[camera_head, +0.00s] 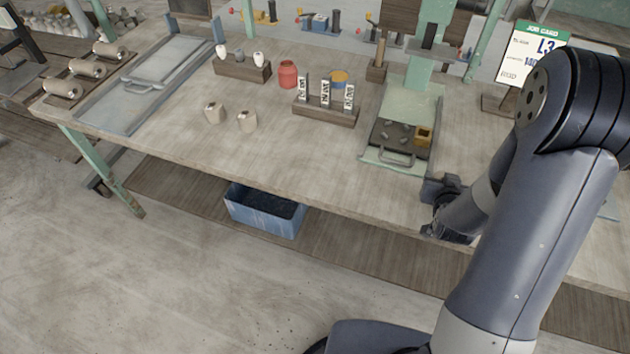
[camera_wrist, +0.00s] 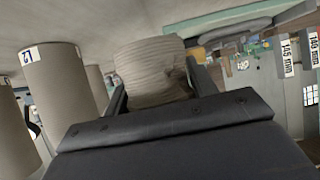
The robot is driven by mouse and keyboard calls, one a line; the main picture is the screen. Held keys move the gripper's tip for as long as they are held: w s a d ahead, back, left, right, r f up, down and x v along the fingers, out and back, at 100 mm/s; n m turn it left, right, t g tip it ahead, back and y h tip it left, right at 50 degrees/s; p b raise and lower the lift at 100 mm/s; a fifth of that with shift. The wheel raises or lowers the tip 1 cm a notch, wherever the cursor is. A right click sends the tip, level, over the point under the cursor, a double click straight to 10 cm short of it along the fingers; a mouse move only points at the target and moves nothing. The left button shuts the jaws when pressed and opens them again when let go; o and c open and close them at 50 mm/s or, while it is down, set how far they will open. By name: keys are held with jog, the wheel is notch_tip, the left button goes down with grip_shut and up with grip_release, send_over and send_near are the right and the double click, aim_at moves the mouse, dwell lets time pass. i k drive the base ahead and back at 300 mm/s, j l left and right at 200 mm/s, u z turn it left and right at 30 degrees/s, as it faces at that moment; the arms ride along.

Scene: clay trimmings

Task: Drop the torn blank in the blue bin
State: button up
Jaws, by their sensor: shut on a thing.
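My gripper (camera_head: 432,230) is low at the table's front edge, right of centre in the head view. In the wrist view, my gripper (camera_wrist: 157,84) is shut on a beige, ribbed clay blank (camera_wrist: 150,68), with a finger on each side. The blank's right side looks uneven, which fits a tear. The blank cannot be made out in the head view. The blue bin (camera_head: 262,218) stands on the lower shelf under the table, left of my gripper. It is open-topped with a dark inside.
The table's front edge overhangs part of the shelf (camera_head: 345,245). Floor in front is clear.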

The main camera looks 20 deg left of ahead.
aim_at(278, 203)
jog(key=i+u, duration=0.1)
jog(key=u, duration=1.2)
